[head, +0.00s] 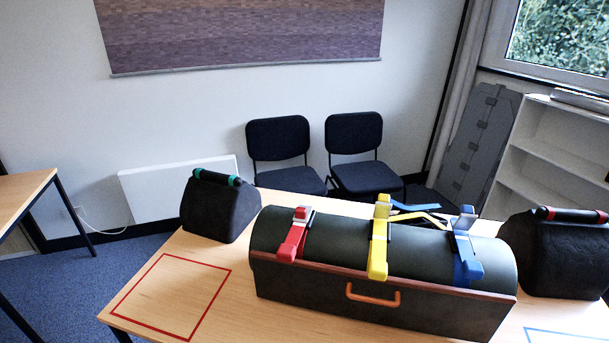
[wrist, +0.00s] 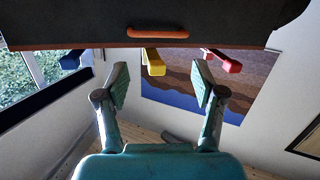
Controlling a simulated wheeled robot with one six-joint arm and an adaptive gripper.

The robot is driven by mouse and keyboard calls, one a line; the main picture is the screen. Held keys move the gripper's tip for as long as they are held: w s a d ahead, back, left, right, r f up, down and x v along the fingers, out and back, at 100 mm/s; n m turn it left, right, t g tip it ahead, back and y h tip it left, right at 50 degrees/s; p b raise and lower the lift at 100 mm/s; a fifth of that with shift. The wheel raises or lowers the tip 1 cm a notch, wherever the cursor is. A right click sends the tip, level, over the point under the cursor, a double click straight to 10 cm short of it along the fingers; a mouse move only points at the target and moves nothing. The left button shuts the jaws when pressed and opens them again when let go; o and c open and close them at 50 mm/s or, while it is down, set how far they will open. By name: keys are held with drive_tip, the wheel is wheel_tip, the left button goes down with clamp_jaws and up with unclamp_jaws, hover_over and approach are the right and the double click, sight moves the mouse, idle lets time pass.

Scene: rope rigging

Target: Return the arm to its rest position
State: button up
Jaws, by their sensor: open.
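My gripper (wrist: 160,84) shows in the wrist view with its two teal and grey fingers spread wide and nothing between them. The dark chest (wrist: 215,25) with its orange handle (wrist: 157,32) lies beyond the fingertips, apart from them. In the head view the chest (head: 380,300) stands on the table with its orange handle (head: 373,295) in front. Red (head: 292,240), yellow (head: 378,250) and blue (head: 467,258) straps cross its rounded green top. Neither my arm nor my gripper shows in the head view.
The chest's table (head: 215,262) has a bare red-outlined square at the left. A dark wedge block with a green-ended bar (head: 220,208) stands left of the chest, another with a red-ended bar (head: 555,255) at right. Two chairs (head: 355,150) and a white shelf (head: 550,150) stand behind.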

drive_tip(key=s+d+f+n+g+y, duration=0.1)
drive_tip(key=s+f, duration=0.2)
drive_tip(key=s, duration=0.4)
drive_tip(key=s+f+y, duration=0.1)
drive_tip(key=s+f, duration=0.1)
drive_tip(key=s, duration=0.5)
drive_tip(key=s+d+r, duration=0.1)
drive_tip(key=s+r, duration=0.1)
drive_tip(key=s, duration=0.5)
drive_tip(key=s+d+r+m, duration=0.1)
drive_tip(key=s, duration=0.6)
drive_tip(key=shift+s+d+r+g+h, duration=0.15)
drive_tip(key=shift+s+r+g+h, duration=0.15)
drive_tip(key=shift+s+r, duration=0.1)
